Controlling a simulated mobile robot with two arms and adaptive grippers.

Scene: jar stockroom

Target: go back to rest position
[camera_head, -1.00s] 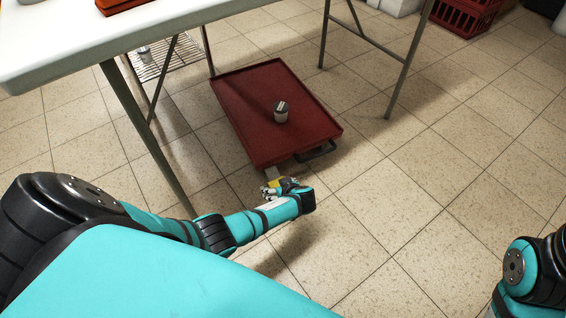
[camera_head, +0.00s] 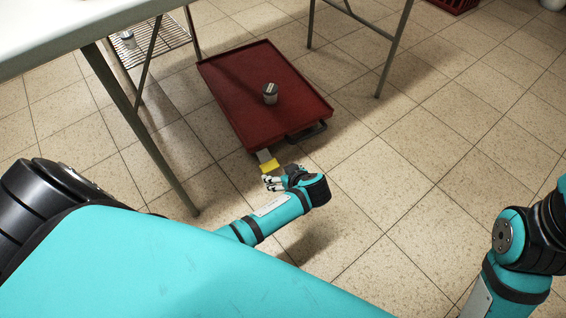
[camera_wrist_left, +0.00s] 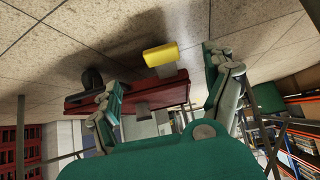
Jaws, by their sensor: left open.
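My left gripper (camera_head: 270,183) is low over the tiled floor, in front of the near edge of the red tray-like platform (camera_head: 225,82). In the left wrist view my left gripper (camera_wrist_left: 160,92) has its fingers wide apart with nothing between them. A small yellow block (camera_head: 269,166) on a pale strip shows at the platform's near edge, just beyond the fingers. It also shows in the left wrist view (camera_wrist_left: 161,57). A grey jar (camera_head: 270,94) stands upright on the platform, apart from the gripper. My right arm shows at the right edge, but its gripper is out of frame.
A wire shelf (camera_head: 160,45) with a small jar (camera_head: 128,38) is behind a leg. A red crate (camera_head: 452,4) is at the back. The tiled floor right of the platform is clear.

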